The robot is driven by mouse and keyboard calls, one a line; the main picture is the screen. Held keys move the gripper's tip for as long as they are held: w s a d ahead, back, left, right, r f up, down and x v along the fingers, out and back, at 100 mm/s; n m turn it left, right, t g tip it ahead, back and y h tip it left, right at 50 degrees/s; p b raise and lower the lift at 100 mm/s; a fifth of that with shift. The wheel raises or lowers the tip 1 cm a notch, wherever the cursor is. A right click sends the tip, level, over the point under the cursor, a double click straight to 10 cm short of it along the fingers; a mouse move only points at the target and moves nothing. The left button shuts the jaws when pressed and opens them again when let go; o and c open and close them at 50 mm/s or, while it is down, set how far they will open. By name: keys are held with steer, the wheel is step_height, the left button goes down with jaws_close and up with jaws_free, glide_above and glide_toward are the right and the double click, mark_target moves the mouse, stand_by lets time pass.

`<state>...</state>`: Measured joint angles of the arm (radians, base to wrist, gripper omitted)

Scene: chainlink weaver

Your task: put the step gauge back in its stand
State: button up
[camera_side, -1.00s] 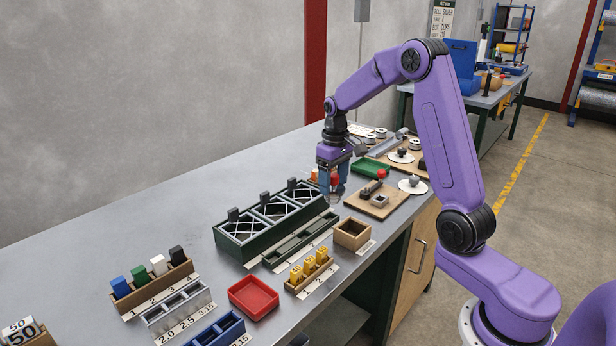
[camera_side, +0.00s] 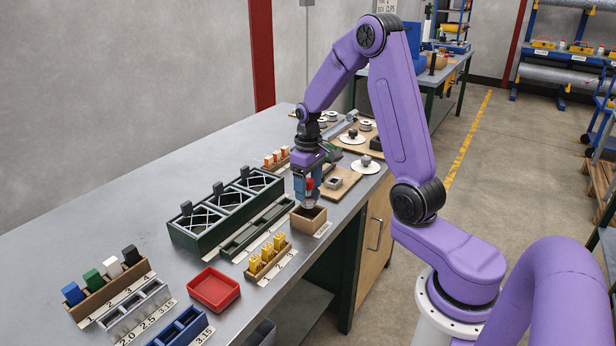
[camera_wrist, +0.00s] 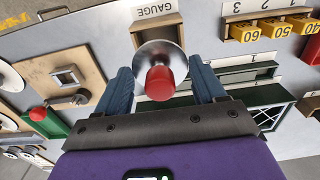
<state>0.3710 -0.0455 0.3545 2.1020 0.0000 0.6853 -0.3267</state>
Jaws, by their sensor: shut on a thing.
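The step gauge has a red knob (camera_side: 309,183) and a round metal disc below it; its knob (camera_wrist: 160,84) and disc (camera_wrist: 152,56) also show in the wrist view. My gripper (camera_side: 305,194) is shut on the gauge and holds it upright, with a blue finger on each side in the wrist view (camera_wrist: 160,74). The stand is a small open wooden box (camera_side: 309,226) by the bench's front edge. It carries a GAUGE label in the wrist view (camera_wrist: 137,25). The disc overlaps the box's opening in both views; I cannot tell the height gap. The gauge's lower end is hidden.
A green rack with mesh panels (camera_side: 205,232) stands left of the stand. A block of yellow pegs (camera_side: 268,258) and a red tray (camera_side: 214,289) lie nearer the camera. A wooden board with a square fixture (camera_side: 342,183) is just behind the stand.

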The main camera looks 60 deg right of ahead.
steer(key=shift+f, duration=2.45)
steer(key=o, duration=1.1)
steer(key=shift+c, duration=0.2)
step_height(320, 180, up, 17)
steer(key=shift+r, duration=0.2)
